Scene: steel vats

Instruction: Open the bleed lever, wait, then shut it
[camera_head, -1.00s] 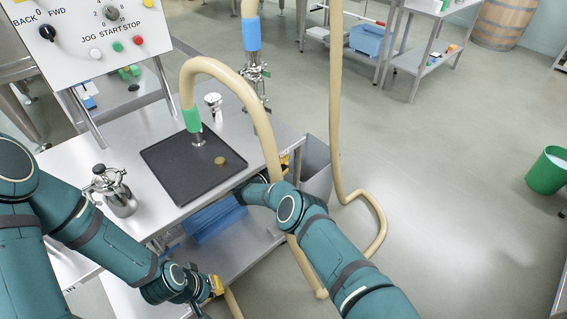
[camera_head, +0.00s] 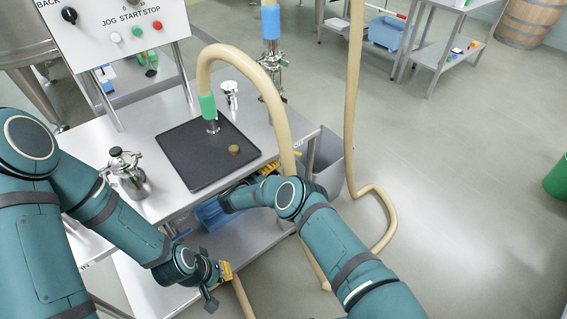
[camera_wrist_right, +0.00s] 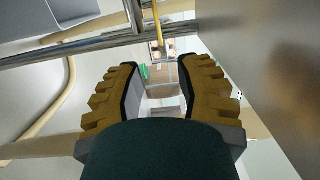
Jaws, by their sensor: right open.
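I cannot make out the bleed lever for certain. A steel valve fitting (camera_head: 272,68) hangs below the blue-collared hose behind the table. A thin yellow bar (camera_wrist_right: 157,24) shows beyond my fingers in the right wrist view, beside a steel rail; I cannot tell whether it is the lever. My right gripper (camera_wrist_right: 157,72) is open, with nothing between its fingers.
The steel table (camera_head: 165,203) carries a black tray (camera_head: 185,172) with a small brownish disc (camera_head: 234,150), a steel canister (camera_head: 129,178) and a green-collared hose (camera_head: 208,104). A grey bin (camera_head: 329,163) and looping beige hose (camera_head: 352,120) stand right. Open floor lies further right.

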